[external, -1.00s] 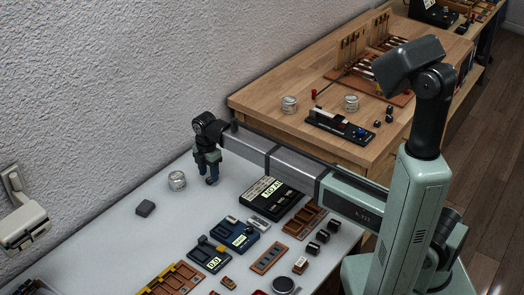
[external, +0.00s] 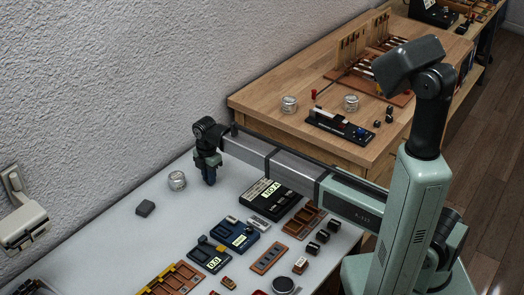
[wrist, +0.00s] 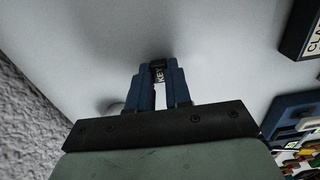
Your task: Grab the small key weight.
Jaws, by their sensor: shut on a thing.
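My gripper (wrist: 160,72) is shut on the small key weight (wrist: 159,73), a small dark block with a white label reading "KEY". The weight sits between the tips of the two blue fingers in the wrist view. In the external view, my gripper (external: 209,176) points down over the far part of the pale table, right of the glass jar. The weight is too small and too covered by the fingers to make out there. I cannot tell whether it touches the table.
A black box with a display (external: 271,198) lies to the right. Several trays and devices fill the near table. The textured wall (wrist: 22,130) is close.

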